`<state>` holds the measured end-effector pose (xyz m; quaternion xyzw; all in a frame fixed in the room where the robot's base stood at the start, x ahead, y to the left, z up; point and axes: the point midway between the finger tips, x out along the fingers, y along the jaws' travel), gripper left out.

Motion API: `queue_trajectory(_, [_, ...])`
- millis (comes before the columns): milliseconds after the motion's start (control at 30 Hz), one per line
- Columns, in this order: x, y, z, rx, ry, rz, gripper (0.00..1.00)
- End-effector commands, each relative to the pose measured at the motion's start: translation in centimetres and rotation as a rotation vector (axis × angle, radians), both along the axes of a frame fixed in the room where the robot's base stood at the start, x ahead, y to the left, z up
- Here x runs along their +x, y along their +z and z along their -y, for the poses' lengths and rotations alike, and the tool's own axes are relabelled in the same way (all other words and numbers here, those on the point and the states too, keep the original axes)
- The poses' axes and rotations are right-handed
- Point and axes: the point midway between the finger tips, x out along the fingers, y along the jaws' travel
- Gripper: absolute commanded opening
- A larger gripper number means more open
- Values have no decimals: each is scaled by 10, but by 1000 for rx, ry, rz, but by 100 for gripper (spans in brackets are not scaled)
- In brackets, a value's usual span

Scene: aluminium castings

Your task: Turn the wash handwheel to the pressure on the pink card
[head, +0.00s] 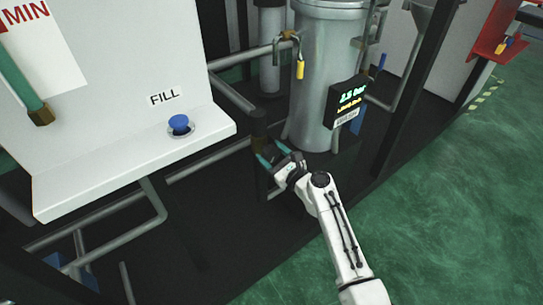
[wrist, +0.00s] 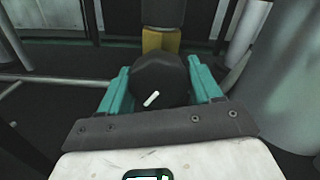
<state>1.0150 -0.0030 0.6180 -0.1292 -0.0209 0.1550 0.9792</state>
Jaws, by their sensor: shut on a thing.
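The handwheel (wrist: 160,78) is a dark round knob with a white mark, on a brass-coloured stem (wrist: 161,40) in the wrist view. The mark lies slanted, toward the lower left of the knob. My gripper (wrist: 160,85) is shut on the handwheel, one teal finger on each side. In the head view my gripper (head: 272,157) is at the foot of the grey tank, and the handwheel is mostly hidden there. A black display (head: 347,101) on the tank shows green digits that look like 2.5 bar, with smaller yellow text. I see no pink card.
A white cabinet (head: 110,100) with a FILL label and a blue button (head: 179,123) stands at the left. The grey tank (head: 330,70), pipes and a dark frame post (head: 415,75) surround my arm. Green floor (head: 460,190) is open at the right.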

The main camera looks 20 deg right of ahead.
Motion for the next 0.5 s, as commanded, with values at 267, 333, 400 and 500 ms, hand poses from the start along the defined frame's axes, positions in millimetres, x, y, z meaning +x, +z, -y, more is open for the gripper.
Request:
queue_trajectory(267, [-1,-5,1,-251,-1,78,33])
queue_trajectory(333, [-1,-5,2,-316,-1,99,33])
queue_trajectory(400, [-1,-5,2,-379,-1,119,33])
queue_trajectory(500, [-1,-5,2,-469,-1,148,33])
